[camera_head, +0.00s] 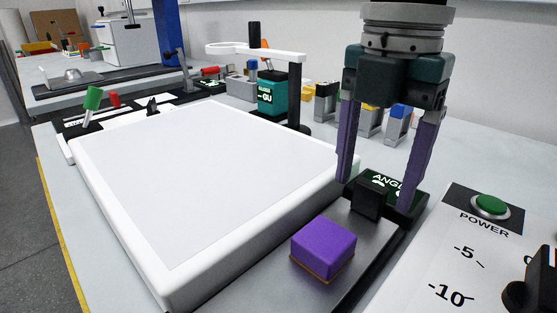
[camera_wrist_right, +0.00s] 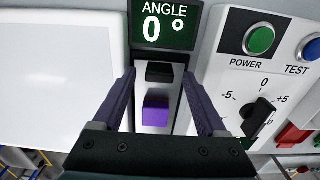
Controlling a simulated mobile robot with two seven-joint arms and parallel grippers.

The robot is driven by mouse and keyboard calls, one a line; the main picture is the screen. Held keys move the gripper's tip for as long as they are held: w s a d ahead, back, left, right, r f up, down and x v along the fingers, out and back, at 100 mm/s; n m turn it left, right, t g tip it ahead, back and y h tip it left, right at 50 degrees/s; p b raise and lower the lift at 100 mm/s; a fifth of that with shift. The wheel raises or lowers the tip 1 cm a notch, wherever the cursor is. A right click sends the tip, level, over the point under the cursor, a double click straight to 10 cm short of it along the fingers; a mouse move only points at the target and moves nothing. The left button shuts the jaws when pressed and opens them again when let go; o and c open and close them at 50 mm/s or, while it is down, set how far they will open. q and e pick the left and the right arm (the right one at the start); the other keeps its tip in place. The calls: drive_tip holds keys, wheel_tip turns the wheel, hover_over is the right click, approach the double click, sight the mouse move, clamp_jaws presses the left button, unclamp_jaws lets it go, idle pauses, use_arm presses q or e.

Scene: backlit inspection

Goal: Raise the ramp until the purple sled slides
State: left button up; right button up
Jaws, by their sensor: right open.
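A purple sled (camera_head: 323,250), a small block with a thin orange-brown base, sits on the grey ramp (camera_head: 372,243) in the head view. The ramp looks flat, and the angle display (camera_wrist_right: 165,25) in the right wrist view reads 0°. A black block (camera_head: 369,198) stands at the ramp's far end by the display. My right gripper (camera_head: 377,192) is open, pointing down, with its purple fingers on either side of the black block. The right wrist view also shows the block (camera_wrist_right: 159,73) and the sled (camera_wrist_right: 156,112) between the fingers. I cannot tell whether the fingers touch anything. My left gripper is not in view.
A large white light panel (camera_head: 200,185) lies left of the ramp. A control panel with a green POWER button (camera_head: 490,206) and a black dial (camera_wrist_right: 257,117) stands close on the right. A teal box (camera_head: 272,95) and a stand with a white ring (camera_head: 228,48) are behind.

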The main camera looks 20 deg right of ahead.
drive_tip(key=shift+f, duration=0.85)
clamp_jaws()
idle(0.8)
